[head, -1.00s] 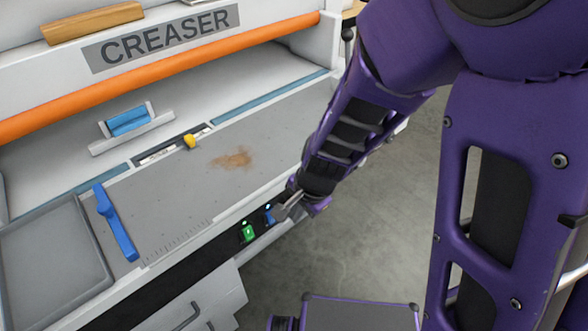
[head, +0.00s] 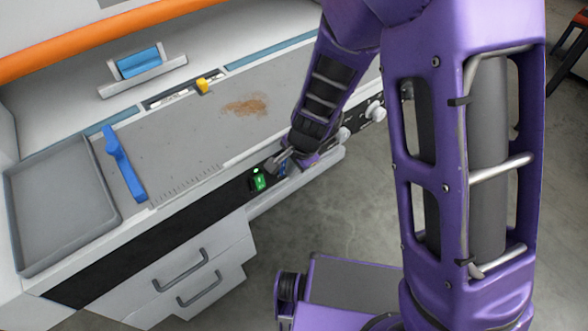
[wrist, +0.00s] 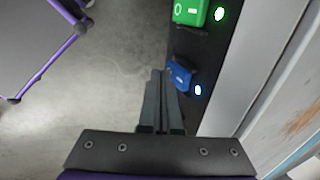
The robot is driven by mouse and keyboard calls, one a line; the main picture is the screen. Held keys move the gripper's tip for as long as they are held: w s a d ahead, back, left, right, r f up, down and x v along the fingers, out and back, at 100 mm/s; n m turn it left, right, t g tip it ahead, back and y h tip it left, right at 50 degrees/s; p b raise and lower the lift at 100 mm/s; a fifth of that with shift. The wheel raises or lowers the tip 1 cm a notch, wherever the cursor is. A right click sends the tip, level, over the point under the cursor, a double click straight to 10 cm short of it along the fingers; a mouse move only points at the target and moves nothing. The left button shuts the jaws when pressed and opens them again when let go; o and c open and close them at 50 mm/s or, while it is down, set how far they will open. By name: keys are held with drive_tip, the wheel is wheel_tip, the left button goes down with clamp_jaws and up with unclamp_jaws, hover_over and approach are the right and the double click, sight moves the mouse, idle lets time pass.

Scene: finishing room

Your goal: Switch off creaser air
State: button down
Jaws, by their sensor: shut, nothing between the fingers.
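The creaser's dark front strip carries a blue rocker switch (head: 281,169), partly hidden by my gripper in the head view. In the wrist view the blue switch (wrist: 181,76) has a lit blue lamp beside it. A green rocker switch (head: 258,180) with a lit green lamp sits to its left; it also shows in the wrist view (wrist: 188,12). No label telling which one is the air is readable. My gripper (head: 278,163) is shut and empty. In the wrist view its fingertips (wrist: 158,73) are right beside the blue switch; whether they touch it I cannot tell.
Pale round knobs (head: 375,112) stick out of the front strip to the right. Drawers with handles (head: 180,271) lie below.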

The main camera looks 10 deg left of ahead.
drive_tip(key=shift+w+a+f, duration=0.1)
drive_tip(key=shift+a+f, duration=0.05)
drive_tip(key=shift+f, duration=0.45)
drive_tip(key=shift+r+p, duration=0.6)
drive_tip(key=shift+r, duration=0.2)
